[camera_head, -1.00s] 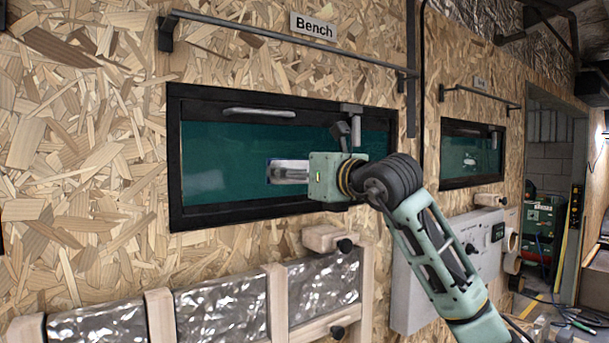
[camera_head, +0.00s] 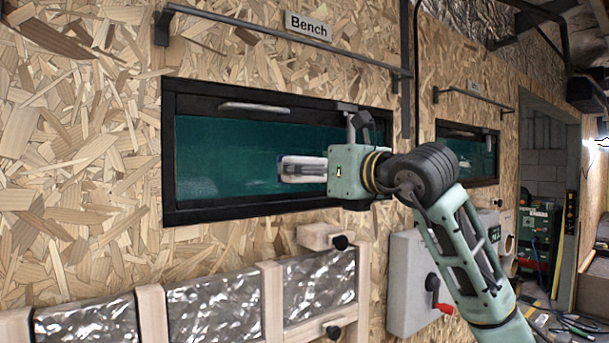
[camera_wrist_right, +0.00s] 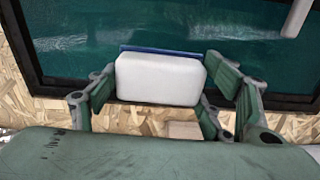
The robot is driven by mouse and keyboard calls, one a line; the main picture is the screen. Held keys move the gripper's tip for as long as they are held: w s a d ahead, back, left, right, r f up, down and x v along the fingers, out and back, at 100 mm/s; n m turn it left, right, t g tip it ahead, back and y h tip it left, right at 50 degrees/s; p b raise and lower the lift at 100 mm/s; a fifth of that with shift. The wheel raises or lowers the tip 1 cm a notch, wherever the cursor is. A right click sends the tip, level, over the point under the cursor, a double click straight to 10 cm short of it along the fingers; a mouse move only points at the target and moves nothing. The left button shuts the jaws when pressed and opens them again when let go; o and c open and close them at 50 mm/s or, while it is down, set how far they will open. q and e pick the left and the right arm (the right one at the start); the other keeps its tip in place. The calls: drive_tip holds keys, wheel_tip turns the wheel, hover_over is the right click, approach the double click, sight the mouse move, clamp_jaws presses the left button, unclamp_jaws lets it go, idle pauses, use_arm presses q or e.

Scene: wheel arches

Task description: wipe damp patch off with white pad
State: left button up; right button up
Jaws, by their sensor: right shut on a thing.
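My right gripper (camera_head: 332,172) is in front of the teal pane (camera_head: 225,150) of the black-framed window under the "Bench" sign. It is shut on the white pad (camera_head: 303,169). In the right wrist view the pad (camera_wrist_right: 160,78) sits between the two fingers, with a blue strip along its far edge toward the pane. I cannot tell whether it touches the pane. Pale marks (camera_wrist_right: 62,42) show on the pane left of the pad in the wrist view; I cannot tell damp from reflection. My left gripper is not in view.
A grey handle (camera_head: 254,107) is on the window's upper part, and a dark rail (camera_head: 285,45) runs above. Below are a wooden block (camera_head: 318,235) and a wooden frame with foil panels (camera_head: 215,306). A grey box with a red handle (camera_head: 433,284) is at the right.

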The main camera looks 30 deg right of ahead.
drive_tip(key=shift+s, duration=0.1)
drive_tip(key=s, duration=0.1)
drive_tip(key=s+b, duration=0.1)
drive_tip(key=shift+s+d, duration=0.2)
drive_tip(key=shift+s, duration=0.2)
idle(0.6)
